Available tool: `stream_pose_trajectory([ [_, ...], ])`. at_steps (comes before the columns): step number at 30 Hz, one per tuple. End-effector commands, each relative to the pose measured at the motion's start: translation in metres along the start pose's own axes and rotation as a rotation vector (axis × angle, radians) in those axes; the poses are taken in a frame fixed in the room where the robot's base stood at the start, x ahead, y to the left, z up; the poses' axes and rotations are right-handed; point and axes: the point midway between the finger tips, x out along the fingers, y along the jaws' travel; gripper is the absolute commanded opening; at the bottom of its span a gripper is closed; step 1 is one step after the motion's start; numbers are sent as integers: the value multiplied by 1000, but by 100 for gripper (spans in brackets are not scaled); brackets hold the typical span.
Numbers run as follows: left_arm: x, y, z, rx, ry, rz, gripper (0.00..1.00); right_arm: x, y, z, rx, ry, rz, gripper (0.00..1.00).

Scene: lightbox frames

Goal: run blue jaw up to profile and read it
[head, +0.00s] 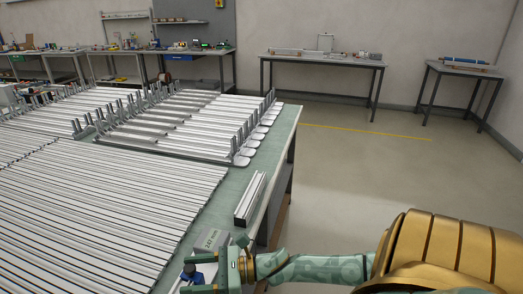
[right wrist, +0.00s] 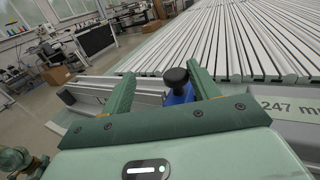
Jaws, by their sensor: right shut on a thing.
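The blue jaw (head: 192,275) with its dark knob is at the bottom of the head view, beside the grey sign. It also shows in the right wrist view (right wrist: 180,93), between the green fingers and close against the right-hand one. My right gripper (head: 226,272) is shut on it; it fills the foreground of the right wrist view (right wrist: 162,90). Silver bar-like metal (right wrist: 142,84) extends left from the jaw, behind the left-hand finger. Whether the jaw touches a profile there is hidden, and no scale reading is legible. My left gripper is out of view.
The sign (head: 214,241) shows "247 mm" in the right wrist view (right wrist: 289,108). Many long profiles (head: 90,210) cover the bench. A short profile (head: 250,198) lies near its right edge. A rack (head: 180,125) stands behind. The floor on the right (head: 350,190) is clear.

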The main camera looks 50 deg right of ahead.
Motion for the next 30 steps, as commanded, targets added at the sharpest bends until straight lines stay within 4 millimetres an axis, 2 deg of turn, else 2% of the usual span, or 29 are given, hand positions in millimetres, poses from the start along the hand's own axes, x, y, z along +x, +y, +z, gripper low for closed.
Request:
stream_pose_trajectory([
  [1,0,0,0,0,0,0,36,-6,5,-4,11,6,8,47],
  [30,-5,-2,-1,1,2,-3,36,-88,1,-2,3,8,0,47],
])
